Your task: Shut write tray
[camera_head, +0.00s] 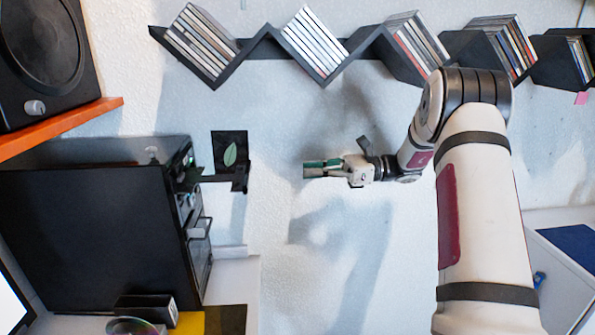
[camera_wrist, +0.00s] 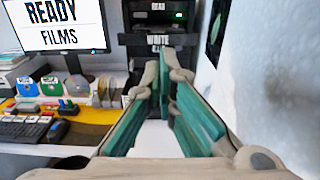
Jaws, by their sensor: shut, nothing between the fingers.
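A black tower (camera_head: 95,225) stands at the left in the head view, its front facing right. A dark tray-like part (camera_head: 222,179) sticks out from its upper front. In the wrist view the tower front (camera_wrist: 137,22) is straight ahead, with a white label (camera_wrist: 158,40) reading "WRITE". My fingers hide what lies below the label, and I cannot tell for sure that the part sticking out is the write tray. My gripper (camera_head: 306,170) is shut and empty, to the right of that part and apart from it. Its teal fingers (camera_wrist: 165,75) fill the wrist view's middle.
A leaf picture (camera_head: 230,152) hangs on the wall behind the protruding part. Zigzag disc shelves (camera_head: 262,37) run along the wall above. A monitor (camera_wrist: 62,25), keyboard (camera_wrist: 25,130) and disc cases stand left in the wrist view. Space between gripper and tower looks clear.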

